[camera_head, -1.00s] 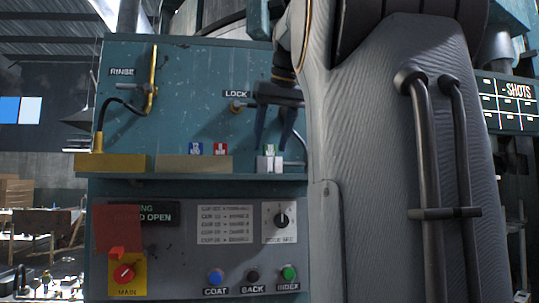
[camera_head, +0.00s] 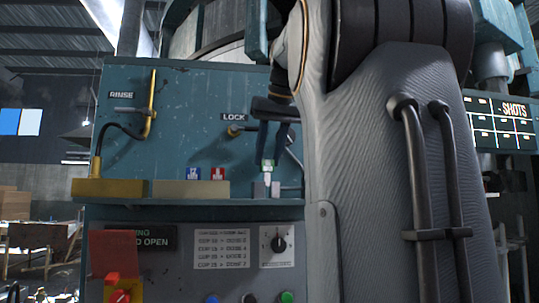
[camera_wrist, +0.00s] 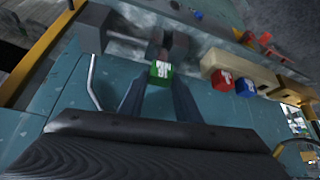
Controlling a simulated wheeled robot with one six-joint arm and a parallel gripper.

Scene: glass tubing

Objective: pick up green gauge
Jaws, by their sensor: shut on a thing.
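The green gauge (camera_head: 268,163) is a small block with a green face and white mark, at the right of the teal machine's shelf. My gripper (camera_head: 271,155) comes down from above with its dark fingers on either side of it, shut on it. In the wrist view the green gauge (camera_wrist: 161,70) sits between the tips of both fingers (camera_wrist: 159,82). A grey block (camera_head: 260,190) stands on the shelf below the gauge. I cannot tell whether the gauge still touches it.
A blue gauge (camera_head: 194,174) and a red gauge (camera_head: 217,174) stand in a tan block (camera_head: 192,191) to the left. A brass block (camera_head: 110,188) is farther left. The LOCK fitting (camera_head: 237,130) and a bent rod are close to my gripper. Knobs and buttons are on the panel below.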

